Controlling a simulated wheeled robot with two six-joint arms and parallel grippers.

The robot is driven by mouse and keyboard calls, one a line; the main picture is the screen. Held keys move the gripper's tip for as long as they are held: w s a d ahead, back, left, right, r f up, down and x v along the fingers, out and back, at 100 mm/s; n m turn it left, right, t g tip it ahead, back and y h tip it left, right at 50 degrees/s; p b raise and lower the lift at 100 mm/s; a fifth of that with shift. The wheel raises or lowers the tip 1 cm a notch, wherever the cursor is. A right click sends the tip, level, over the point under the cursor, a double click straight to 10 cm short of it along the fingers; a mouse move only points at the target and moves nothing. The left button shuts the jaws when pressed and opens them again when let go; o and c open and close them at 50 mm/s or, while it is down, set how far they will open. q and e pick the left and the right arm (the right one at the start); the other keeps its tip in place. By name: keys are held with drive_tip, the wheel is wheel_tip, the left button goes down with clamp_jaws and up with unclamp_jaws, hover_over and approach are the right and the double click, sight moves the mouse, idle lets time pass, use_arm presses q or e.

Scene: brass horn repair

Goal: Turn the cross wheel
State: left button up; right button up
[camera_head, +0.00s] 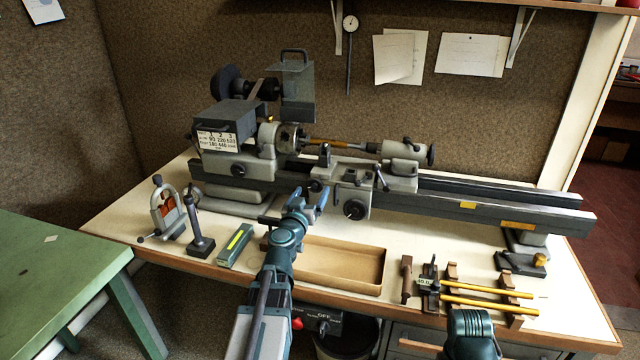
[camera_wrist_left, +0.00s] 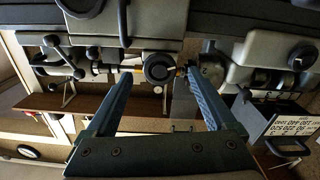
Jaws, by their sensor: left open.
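The cross wheel (camera_head: 316,185) is a small dark round handwheel on the front of the lathe carriage (camera_head: 345,178). In the left wrist view, which is upside down, the wheel (camera_wrist_left: 158,67) shows as a dark disc between the finger ends. My left gripper (camera_head: 309,194) is open and empty, its fingers pointing at the wheel from the front. I cannot tell whether the fingertips touch it. A larger handwheel (camera_head: 355,209) sits lower right on the carriage apron. It shows in the left wrist view (camera_wrist_left: 82,5) at the top edge. My right gripper is not in view.
The headstock (camera_head: 238,160) stands left of the carriage, the tailstock (camera_head: 403,158) right. A lever (camera_head: 381,178) sticks up on the carriage.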

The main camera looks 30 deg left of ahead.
sight(315, 186)
use_arm(q)
drive_tip(key=x, duration=0.4)
drive_tip(key=shift+w, duration=0.15)
drive_tip(key=c, duration=1.4)
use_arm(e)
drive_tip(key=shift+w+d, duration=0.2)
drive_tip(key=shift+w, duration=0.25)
use_arm(q)
drive_tip(key=shift+n, duration=0.3)
drive_tip(key=n, duration=0.4)
drive_tip(key=shift+n, duration=0.4)
drive_tip(key=n, duration=1)
drive_tip(key=shift+n, duration=0.4)
drive_tip(key=n, duration=0.5)
drive_tip(key=shift+n, duration=0.3)
